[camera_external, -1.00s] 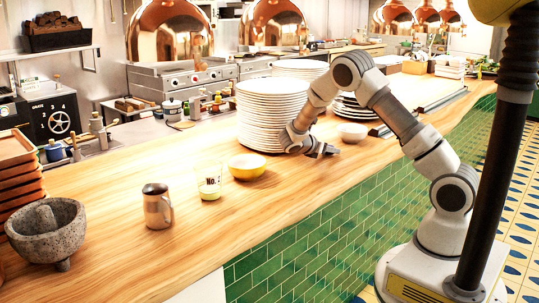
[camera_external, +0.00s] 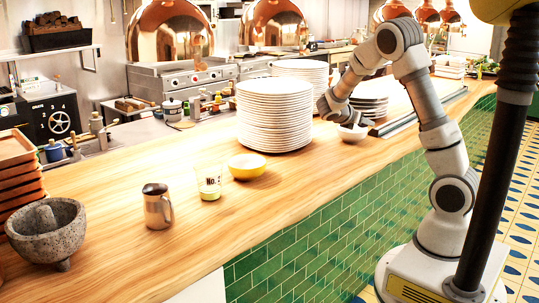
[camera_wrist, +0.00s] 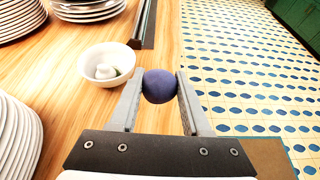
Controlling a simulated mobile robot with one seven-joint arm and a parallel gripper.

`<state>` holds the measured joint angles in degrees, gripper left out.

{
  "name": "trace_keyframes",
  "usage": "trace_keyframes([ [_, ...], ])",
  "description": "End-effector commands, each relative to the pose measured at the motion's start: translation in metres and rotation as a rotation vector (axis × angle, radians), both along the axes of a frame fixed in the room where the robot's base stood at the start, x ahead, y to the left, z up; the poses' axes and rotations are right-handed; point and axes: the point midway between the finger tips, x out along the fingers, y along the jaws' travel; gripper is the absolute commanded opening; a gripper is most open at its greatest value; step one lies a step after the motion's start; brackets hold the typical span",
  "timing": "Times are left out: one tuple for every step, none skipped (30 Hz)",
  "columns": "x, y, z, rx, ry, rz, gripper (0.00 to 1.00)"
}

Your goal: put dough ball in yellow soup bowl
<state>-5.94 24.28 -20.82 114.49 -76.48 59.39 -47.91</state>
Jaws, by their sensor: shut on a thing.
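My gripper (camera_external: 355,122) is over the right part of the wooden counter, by a small white bowl. In the wrist view my gripper (camera_wrist: 159,80) is shut on a purple-blue ball (camera_wrist: 160,88), held between the fingertips. I cannot tell from its look whether this is dough. The yellow soup bowl (camera_external: 247,172) stands upright on the counter in front of the tall plate stack, left of my gripper. It looks empty and is not in the wrist view.
A tall plate stack (camera_external: 274,120) stands between gripper and yellow bowl, towards the back. A glass (camera_external: 209,181), metal jug (camera_external: 157,207) and stone mortar (camera_external: 52,240) stand left.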

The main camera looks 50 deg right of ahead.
Motion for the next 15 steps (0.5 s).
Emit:
trace_keyframes([
  [-0.0028, -0.0020, 0.0020, 0.000, -0.001, 0.000, 0.00],
  [-0.0038, -0.0028, 0.0027, 0.000, -0.001, 0.000, 0.00],
  [-0.0048, -0.0035, 0.0034, 0.000, 0.000, 0.000, 0.00],
  [-0.0053, -0.0039, 0.0038, 0.000, 0.000, 0.000, 0.00],
  [-0.0056, -0.0042, 0.0040, 0.000, 0.000, 0.000, 0.00],
  [-0.0058, -0.0044, 0.0042, 0.000, 0.000, 0.000, 0.00],
  [-0.0059, -0.0044, 0.0042, -0.001, 0.000, 0.000, 0.00],
  [-0.0058, -0.0044, 0.0042, -0.001, 0.000, 0.000, 0.00],
  [-0.0058, -0.0044, 0.0042, -0.001, 0.000, 0.000, 0.00],
  [-0.0058, -0.0043, 0.0043, -0.001, 0.000, 0.000, 0.00],
  [-0.0057, -0.0042, 0.0042, -0.001, 0.001, 0.000, 0.00],
  [-0.0057, -0.0042, 0.0042, -0.001, 0.000, 0.000, 0.00],
  [-0.0057, -0.0041, 0.0042, 0.000, 0.000, 0.000, 0.00],
  [-0.0056, -0.0040, 0.0041, 0.001, 0.000, -0.001, 0.00],
  [-0.0054, -0.0033, 0.0039, 0.004, 0.001, -0.004, 0.00],
])
